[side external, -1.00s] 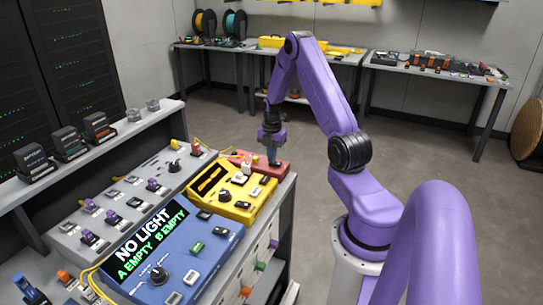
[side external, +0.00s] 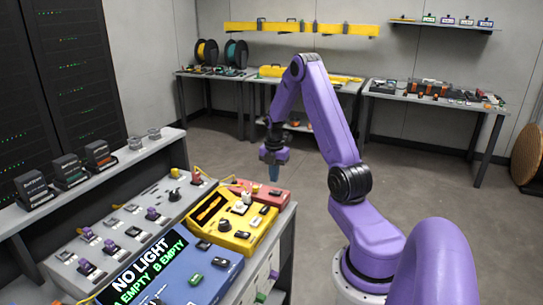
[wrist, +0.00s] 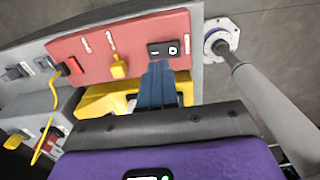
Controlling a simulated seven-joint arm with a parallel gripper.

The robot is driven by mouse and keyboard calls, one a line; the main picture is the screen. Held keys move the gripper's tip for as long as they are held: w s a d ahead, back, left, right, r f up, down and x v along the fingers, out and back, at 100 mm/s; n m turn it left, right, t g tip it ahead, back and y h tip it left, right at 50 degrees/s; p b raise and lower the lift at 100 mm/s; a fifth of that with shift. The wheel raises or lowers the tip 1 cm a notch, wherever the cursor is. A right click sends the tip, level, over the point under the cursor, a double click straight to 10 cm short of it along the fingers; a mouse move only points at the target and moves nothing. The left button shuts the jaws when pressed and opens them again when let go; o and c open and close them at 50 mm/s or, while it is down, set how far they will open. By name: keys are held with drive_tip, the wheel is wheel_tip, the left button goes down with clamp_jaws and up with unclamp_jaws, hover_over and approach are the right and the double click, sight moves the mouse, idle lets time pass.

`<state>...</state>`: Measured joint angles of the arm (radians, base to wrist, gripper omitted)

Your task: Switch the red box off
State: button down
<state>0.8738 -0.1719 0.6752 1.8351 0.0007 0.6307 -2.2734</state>
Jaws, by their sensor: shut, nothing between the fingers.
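The red box (side external: 262,188) sits at the far right end of the bench, behind the yellow box. In the wrist view the red box (wrist: 90,52) shows a black rocker switch (wrist: 167,49) with white marks near its right end. A yellow lever (wrist: 119,66) and a red connector (wrist: 73,66) are also on it. My gripper (side external: 274,178) is over the box's back edge in the side view. Its blue fingers (wrist: 157,70) are shut and empty, with the tips close to the switch. I cannot tell whether they touch it, nor which way the rocker is set.
The yellow box (side external: 232,220) stands beside the red one. The blue box (side external: 205,265) in front shows "NO LIGHT, A EMPTY, B EMPTY". A grey panel (side external: 150,205) with several switches and a shelf of modules (side external: 70,170) lie to the left. The floor on the right is open.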

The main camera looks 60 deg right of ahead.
sight(270, 192)
wheel_tip(270, 192, up, 10)
drive_tip(key=w, duration=0.1)
drive_tip(key=shift+w, duration=0.2)
